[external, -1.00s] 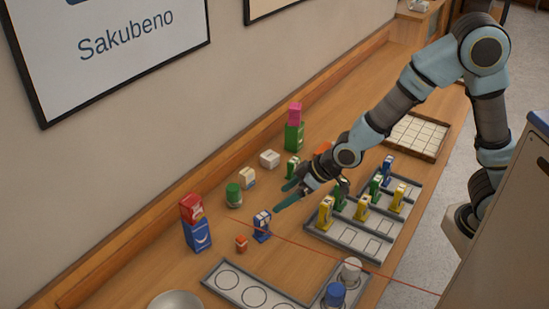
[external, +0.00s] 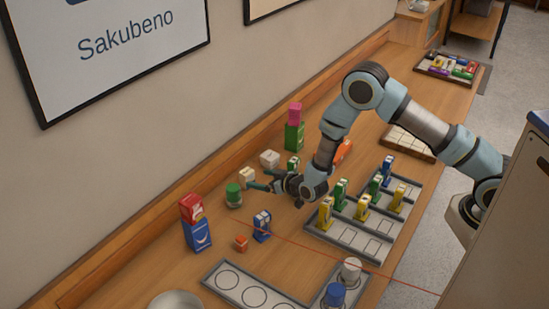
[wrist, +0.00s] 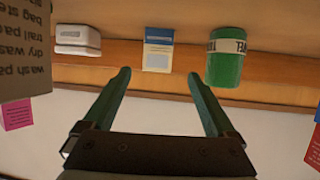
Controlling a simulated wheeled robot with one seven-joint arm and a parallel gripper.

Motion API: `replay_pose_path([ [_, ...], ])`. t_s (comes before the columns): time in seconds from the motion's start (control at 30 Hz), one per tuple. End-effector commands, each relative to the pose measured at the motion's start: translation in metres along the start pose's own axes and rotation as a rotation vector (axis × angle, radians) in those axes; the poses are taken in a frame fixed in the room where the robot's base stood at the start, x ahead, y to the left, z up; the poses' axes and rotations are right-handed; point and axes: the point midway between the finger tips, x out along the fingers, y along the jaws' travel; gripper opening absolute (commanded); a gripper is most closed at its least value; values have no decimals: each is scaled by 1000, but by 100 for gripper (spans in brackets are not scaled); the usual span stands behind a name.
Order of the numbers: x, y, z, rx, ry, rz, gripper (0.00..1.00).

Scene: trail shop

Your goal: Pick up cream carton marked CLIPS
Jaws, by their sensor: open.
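A small cream carton (external: 247,174) stands on the wooden counter near the wall. In the wrist view a cream carton with a blue band (wrist: 158,52) appears upside down, beyond the fingertips and lined up with the gap between them. I cannot read CLIPS on it.
A green tin (external: 233,195) stands close to the carton, and a white box (external: 269,158) stands behind it. Red and blue boxes (external: 197,235) are stacked at left. A divided grey tray (external: 345,238) with several small cartons lies right of my gripper.

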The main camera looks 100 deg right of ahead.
Motion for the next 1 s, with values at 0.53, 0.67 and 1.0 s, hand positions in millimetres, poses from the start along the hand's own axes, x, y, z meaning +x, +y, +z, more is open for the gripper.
replay_pose_path([
  [0.53, 57, 5, -6, 0, -2, 1, 91],
  [0.67, 72, 5, -4, 0, -2, 0, 91],
  [1.0, 80, 5, -2, 0, -2, 0, 91],
])
